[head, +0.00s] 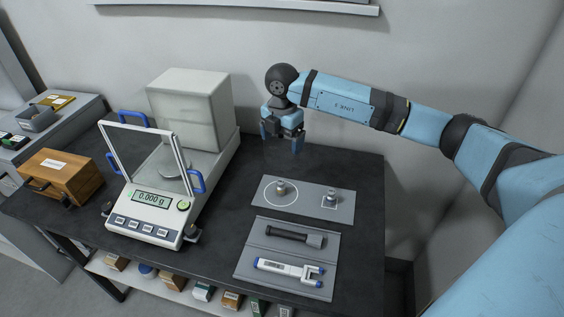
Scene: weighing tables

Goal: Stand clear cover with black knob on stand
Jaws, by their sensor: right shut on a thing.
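My right gripper (282,139) hangs, fingers down, over the back right part of the dark table. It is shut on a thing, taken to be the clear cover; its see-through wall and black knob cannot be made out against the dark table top. A grey plate (311,208) lies in front of and below the gripper. A small metal piece (281,188) stands inside its white circle, and another metal piece (331,197) stands at its white square. I cannot tell which part is the stand. My left gripper is not in view.
A balance (147,226) reading 0.000 g, with a blue-handled glass shield, stands left of the plate. A pale box (190,109) stands behind it. A grey tray (286,243) holds a black tool and a white-blue caliper-like tool. A wooden box (62,177) is far left.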

